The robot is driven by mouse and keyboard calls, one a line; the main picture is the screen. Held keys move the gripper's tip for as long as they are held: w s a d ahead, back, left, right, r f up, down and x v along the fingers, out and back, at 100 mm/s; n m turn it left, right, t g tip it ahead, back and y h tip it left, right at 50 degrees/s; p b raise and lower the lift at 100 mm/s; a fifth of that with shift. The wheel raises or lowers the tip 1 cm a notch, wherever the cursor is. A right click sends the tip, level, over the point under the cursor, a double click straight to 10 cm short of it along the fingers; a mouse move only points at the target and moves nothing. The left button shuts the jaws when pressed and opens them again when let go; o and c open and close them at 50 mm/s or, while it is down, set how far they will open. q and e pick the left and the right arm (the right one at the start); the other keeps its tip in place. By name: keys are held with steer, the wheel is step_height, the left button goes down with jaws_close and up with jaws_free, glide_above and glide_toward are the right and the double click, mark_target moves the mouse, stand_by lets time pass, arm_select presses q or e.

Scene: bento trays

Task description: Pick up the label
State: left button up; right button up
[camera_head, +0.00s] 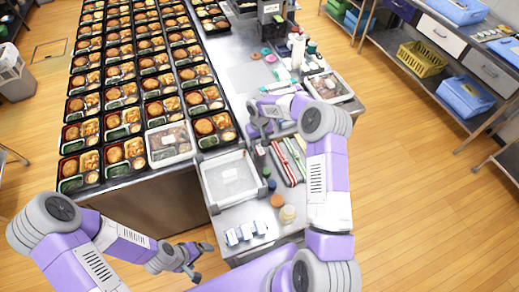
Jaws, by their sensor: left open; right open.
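A small pale patch that may be the label lies in the clear-lidded tray (206,192) at the front of the steel counter; it is too small to read, so I cannot tell. My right gripper (256,122) is open above the counter, behind and to the right of that tray, with nothing visible between its fingers. My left gripper (201,262) is open and empty, low in front of the counter and below the tray in the picture. Neither gripper touches the tray.
Rows of filled bento trays (124,122) cover the left of the counter. A shelf with a yellow basket (421,59) is at right.

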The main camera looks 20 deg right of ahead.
mark_target(260, 150)
steer(key=shift+f, duration=1.35)
steer(key=shift+c, duration=0.3)
steer(key=c, duration=0.6)
